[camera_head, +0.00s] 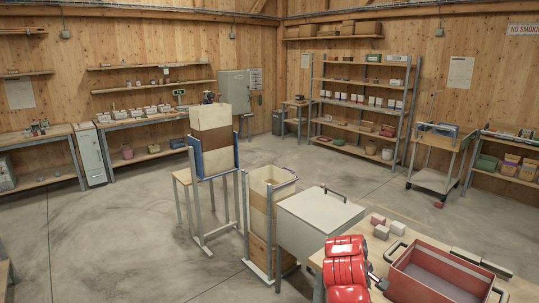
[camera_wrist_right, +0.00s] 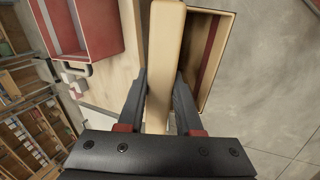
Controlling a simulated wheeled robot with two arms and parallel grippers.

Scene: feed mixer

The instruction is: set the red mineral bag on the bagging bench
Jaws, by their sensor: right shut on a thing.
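In the right wrist view my right gripper (camera_wrist_right: 158,88) is shut on a pale tan, slab-like thing (camera_wrist_right: 166,50), one finger on each side. Right beside it is an open tan box-like thing (camera_wrist_right: 223,40) with a dark red band. I cannot tell whether the two are one piece, or whether this is the red mineral bag. I cannot tell which bench is the bagging bench. My left gripper is not in view.
A red tray (camera_head: 440,273) lies on a wooden table at the front right; it also shows in the right wrist view (camera_wrist_right: 78,25). Small blocks (camera_head: 382,231) lie behind it. A grey lidded box (camera_head: 318,215) and an open tan bin (camera_head: 270,180) stand left. The floor at left is clear.

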